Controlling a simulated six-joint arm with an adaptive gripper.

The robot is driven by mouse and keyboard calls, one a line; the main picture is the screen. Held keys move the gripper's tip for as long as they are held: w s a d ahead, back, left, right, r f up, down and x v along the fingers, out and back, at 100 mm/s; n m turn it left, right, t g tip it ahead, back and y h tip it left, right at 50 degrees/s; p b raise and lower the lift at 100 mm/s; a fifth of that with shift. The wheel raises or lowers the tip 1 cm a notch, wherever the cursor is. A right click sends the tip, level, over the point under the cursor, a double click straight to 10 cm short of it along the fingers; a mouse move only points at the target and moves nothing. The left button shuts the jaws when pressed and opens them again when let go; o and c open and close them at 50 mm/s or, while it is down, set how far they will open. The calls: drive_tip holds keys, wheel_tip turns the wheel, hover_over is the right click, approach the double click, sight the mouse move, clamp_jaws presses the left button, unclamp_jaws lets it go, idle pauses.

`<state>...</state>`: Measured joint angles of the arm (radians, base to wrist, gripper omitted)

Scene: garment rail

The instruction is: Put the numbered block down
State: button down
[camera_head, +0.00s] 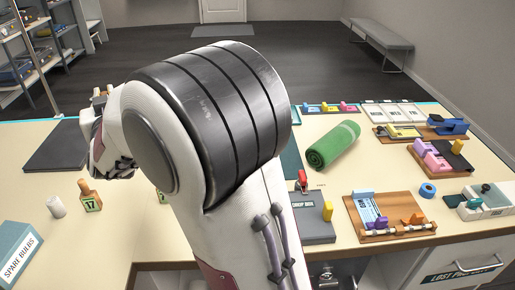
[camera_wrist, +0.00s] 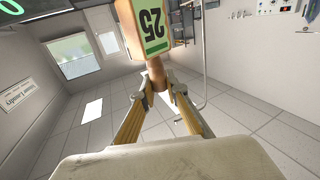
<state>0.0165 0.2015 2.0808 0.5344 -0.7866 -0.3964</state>
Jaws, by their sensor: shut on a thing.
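A wooden block with a green-edged label reading 25 (camera_wrist: 151,32) is in the wrist view, with its peg-like handle towards me. My gripper (camera_wrist: 158,88) is shut on that handle. In the head view my own arm hides most of the gripper and the held block. Another wooden block, labelled 17 (camera_head: 90,197), stands upright on the table at the left, its handle up. A further small green-labelled block (camera_head: 163,197) shows partly behind my arm.
A dark mat (camera_head: 58,146) lies on the table (camera_head: 38,190) at the left. A white cylinder (camera_head: 56,207) and a spare bulbs box (camera_head: 22,252) are at the front left. A green roll (camera_head: 333,146), a grey drop box (camera_head: 314,230) and wooden trays (camera_head: 386,236) fill the right.

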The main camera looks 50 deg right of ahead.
drive_tip(key=s+d+f+m+g+h, duration=0.4)
drive_tip(key=s+d+m+g+h, duration=0.1)
drive_tip(key=s+d, duration=0.35)
drive_tip(key=s+d+f+m+g+h, duration=0.45)
drive_tip(key=s+d, duration=0.25)
drive_tip(key=s, duration=0.2)
drive_tip(key=s+d+f+m+g+h, duration=0.1)
drive_tip(key=s+f+m+g, duration=0.2)
drive_tip(key=s+g, duration=0.4)
drive_tip(key=shift+s+d+m+h, duration=0.35)
drive_tip(key=shift+s+m, duration=0.2)
drive_tip(key=shift+s, duration=1.45)
drive_tip(key=shift+f, duration=2.85)
drive_tip(key=shift+f, duration=0.1)
drive_tip(key=shift+f, duration=2)
drive_tip(key=shift+f, duration=0.15)
